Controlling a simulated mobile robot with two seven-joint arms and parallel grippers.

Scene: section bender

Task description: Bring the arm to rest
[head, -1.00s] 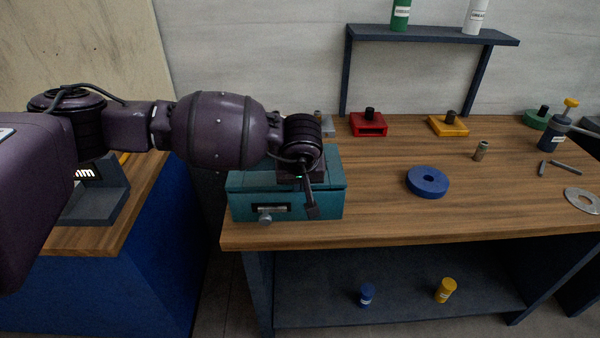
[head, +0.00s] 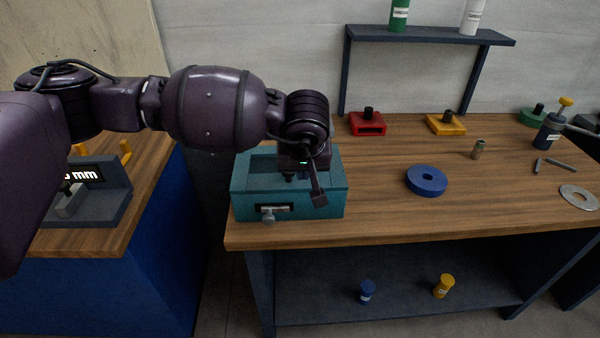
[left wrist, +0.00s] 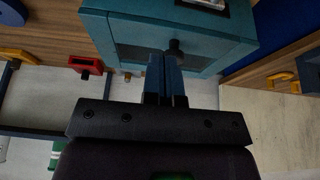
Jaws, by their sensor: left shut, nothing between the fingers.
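My left arm reaches in from the left in the head view. Its gripper (head: 290,176) points down over the open top of a teal box-shaped device (head: 310,206) at the left front corner of the wooden bench. In the left wrist view the two fingers (left wrist: 165,80) are together with nothing between them. The teal device (left wrist: 130,20) lies just beyond the fingertips there. Whether the tips touch it, I cannot tell. My right gripper is not in view.
A blue ring (head: 426,180), red block (head: 368,126) and yellow block (head: 445,125) are on the bench. A raised shelf (head: 430,36) stands behind. At left is another bench with a display device (head: 105,205).

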